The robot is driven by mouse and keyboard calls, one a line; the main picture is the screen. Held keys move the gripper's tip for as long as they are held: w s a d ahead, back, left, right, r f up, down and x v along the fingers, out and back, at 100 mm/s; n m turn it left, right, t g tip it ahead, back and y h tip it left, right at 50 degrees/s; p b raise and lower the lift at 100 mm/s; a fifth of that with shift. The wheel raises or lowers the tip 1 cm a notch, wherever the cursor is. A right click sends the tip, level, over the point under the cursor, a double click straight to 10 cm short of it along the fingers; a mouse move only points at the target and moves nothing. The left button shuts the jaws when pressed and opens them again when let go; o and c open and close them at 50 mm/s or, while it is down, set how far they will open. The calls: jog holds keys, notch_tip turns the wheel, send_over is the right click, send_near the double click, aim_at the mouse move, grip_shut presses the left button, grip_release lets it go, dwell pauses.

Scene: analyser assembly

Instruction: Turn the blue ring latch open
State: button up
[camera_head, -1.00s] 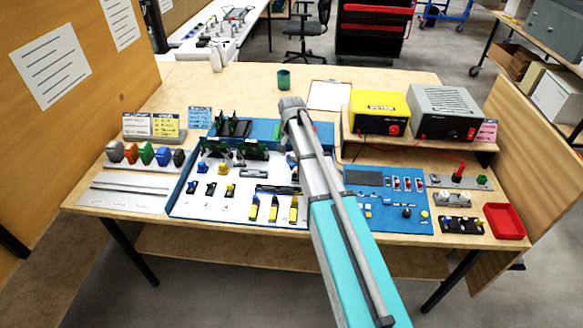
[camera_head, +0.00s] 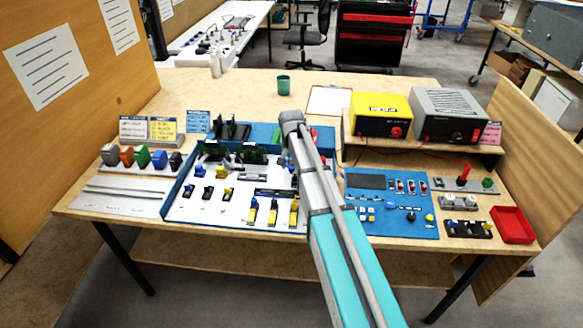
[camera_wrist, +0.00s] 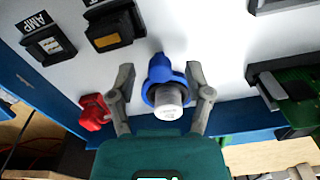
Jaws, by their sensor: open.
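The blue ring latch (camera_wrist: 160,75) shows in the wrist view, a blue ring with a tapered nose around a pale cylindrical plug (camera_wrist: 168,104). It is mounted on the white panel, close to its blue edge. My gripper (camera_wrist: 162,80) is open, with one grey finger on each side of the blue ring. The right finger is very close to the ring; I cannot tell whether it touches. The left finger stands apart from it. In the head view my arm hides the latch and the gripper's fingers.
A red part (camera_wrist: 95,112) sits just left of the left finger. A socket labelled AMP (camera_wrist: 48,43) and another dark socket (camera_wrist: 113,27) are on the panel. A green circuit board (camera_wrist: 296,88) in a dark holder is at the right.

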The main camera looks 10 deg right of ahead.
grip_shut()
jog(key=shift+d, duration=0.1)
dwell(0.4)
jog(key=n, duration=0.1)
jog(key=d+n, duration=0.1)
jog(key=n, duration=0.1)
jog(key=shift+s+d, duration=0.2)
jog(key=shift+d+n, duration=0.4)
jog(key=shift+n, duration=0.6)
jog(key=shift+d+n, duration=0.35)
jog(key=shift+n, duration=0.65)
grip_release()
